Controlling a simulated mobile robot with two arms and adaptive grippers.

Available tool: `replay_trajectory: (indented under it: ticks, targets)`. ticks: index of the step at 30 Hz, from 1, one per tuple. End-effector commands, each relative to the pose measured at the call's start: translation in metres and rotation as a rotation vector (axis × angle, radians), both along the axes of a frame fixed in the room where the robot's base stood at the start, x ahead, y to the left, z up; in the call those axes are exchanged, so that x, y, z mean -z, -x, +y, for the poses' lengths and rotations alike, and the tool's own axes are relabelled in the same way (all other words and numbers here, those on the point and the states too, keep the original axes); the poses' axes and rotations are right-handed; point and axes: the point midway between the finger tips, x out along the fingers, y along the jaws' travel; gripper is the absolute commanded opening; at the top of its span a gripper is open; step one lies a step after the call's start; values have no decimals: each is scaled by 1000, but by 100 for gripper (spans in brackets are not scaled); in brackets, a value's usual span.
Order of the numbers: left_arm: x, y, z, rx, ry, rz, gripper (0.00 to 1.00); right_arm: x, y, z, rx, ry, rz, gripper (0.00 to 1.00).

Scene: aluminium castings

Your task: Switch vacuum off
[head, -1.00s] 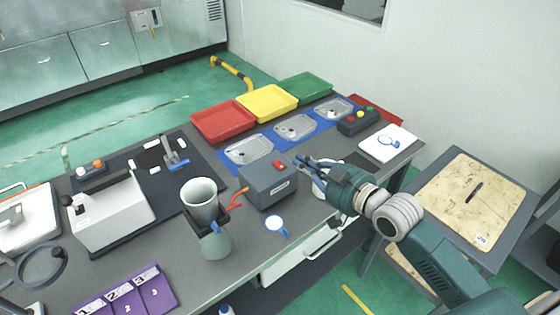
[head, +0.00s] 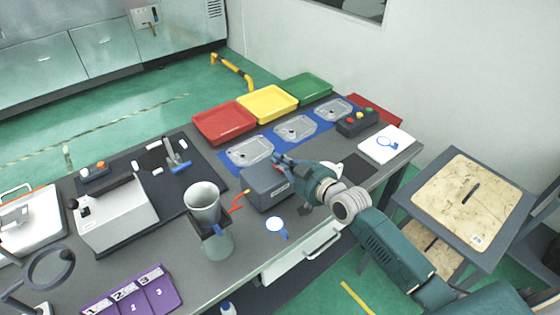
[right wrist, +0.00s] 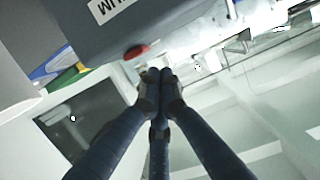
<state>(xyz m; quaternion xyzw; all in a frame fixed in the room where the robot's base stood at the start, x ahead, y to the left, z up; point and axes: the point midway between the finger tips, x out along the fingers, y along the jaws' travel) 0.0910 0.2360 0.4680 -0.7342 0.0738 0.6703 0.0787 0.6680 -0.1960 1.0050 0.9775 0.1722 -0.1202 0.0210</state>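The vacuum unit (head: 262,189) is a dark grey box with a white label, standing on the workbench; it fills the top left of the right wrist view (right wrist: 70,30), where part of an upside-down label shows. Its red switch (right wrist: 137,51) shows just ahead of and left of the fingertips in that view. In the head view my gripper hides the switch. My right gripper (head: 280,160) is over the box's top right end, its fingertips (right wrist: 160,76) together and holding nothing. I cannot tell whether they touch the switch. My left gripper is not in view.
Red (head: 222,122), yellow (head: 267,104) and green (head: 306,88) trays line the bench's back. Castings lie on blue mats in front. A grey cup (head: 202,197) in a holder stands left of the box. A button box (head: 356,124) stands to the right.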

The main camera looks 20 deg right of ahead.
Motion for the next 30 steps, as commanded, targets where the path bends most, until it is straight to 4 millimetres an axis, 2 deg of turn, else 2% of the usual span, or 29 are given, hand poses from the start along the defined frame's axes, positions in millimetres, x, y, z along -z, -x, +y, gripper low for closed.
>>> replay_trajectory:
  ticks: [5, 15, 20, 30]
  targets:
    - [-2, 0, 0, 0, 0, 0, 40, 11, 0, -1, 1, 0, -2, 0]
    - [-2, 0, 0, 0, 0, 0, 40, 13, 0, -1, 1, 0, -3, 0]
    - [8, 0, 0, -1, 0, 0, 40, 21, -5, 1, -1, 1, -5, 0]
    - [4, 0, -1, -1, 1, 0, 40, 17, -7, 2, 1, -1, -3, 0]
